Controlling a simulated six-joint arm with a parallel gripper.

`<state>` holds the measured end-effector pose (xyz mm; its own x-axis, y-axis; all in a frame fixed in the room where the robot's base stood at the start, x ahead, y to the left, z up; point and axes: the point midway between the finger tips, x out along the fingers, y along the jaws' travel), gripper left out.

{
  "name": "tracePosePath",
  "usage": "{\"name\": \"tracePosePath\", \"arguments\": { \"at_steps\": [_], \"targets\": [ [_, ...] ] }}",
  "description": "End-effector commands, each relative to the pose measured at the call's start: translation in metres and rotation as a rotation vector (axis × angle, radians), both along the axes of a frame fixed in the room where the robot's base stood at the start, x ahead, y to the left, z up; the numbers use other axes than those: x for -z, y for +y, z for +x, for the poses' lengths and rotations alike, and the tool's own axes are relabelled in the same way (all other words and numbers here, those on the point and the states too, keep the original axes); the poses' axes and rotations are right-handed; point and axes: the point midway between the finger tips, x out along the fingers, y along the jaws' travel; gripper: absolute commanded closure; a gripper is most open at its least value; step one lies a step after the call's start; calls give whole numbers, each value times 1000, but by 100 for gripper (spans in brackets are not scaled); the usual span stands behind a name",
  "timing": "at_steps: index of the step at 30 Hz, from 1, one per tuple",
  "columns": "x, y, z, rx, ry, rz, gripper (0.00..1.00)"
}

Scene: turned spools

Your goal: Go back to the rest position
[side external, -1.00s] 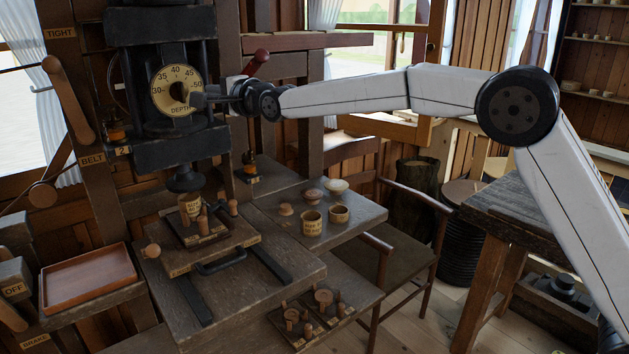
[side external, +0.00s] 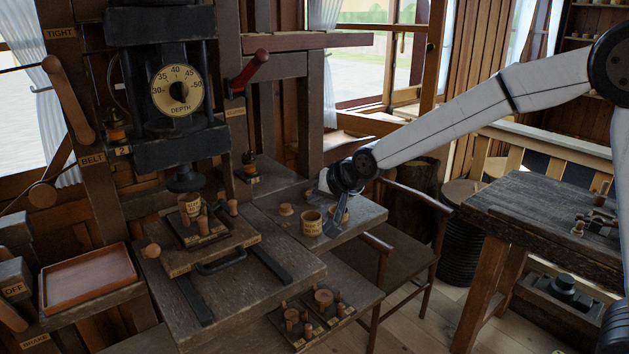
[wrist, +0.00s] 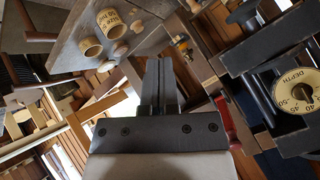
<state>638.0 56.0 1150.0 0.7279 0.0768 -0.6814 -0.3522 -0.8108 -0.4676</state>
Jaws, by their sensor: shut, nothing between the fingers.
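My gripper (side external: 332,229) hangs over the side shelf in the side external view, in front of the right cup and partly hiding it. Its fingers are together and empty; they also show together in the wrist view (wrist: 160,70). The arm reaches in from the right. The press with its round depth dial (side external: 177,90) stands clear of my gripper to the left.
The side shelf (side external: 262,204) holds a lettered cup (side external: 312,223), a second cup and a small knob-shaped piece (side external: 286,210). A red handle (side external: 249,72) sticks out beside the press. A chair (side external: 410,221) and a workbench (side external: 540,226) stand at right.

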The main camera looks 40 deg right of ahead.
Motion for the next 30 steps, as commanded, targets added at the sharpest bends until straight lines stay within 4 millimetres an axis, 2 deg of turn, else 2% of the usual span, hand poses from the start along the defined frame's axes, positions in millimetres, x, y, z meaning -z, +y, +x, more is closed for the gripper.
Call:
{"name": "tracePosePath", "arguments": {
  "at_steps": [1,9,15,18,21,24,30],
  "targets": [
    [11,-7,-19,-26,45,-42,100],
    [67,-36,-121,-224,285,-244,100],
    [99,-50,-195,-385,444,-337,100],
    [108,-53,-222,-447,497,-361,100],
    [114,-55,-238,-486,528,-374,100],
    [116,-56,-246,-504,544,-379,100],
    [117,-56,-247,-509,545,-381,100]
  ]
}}
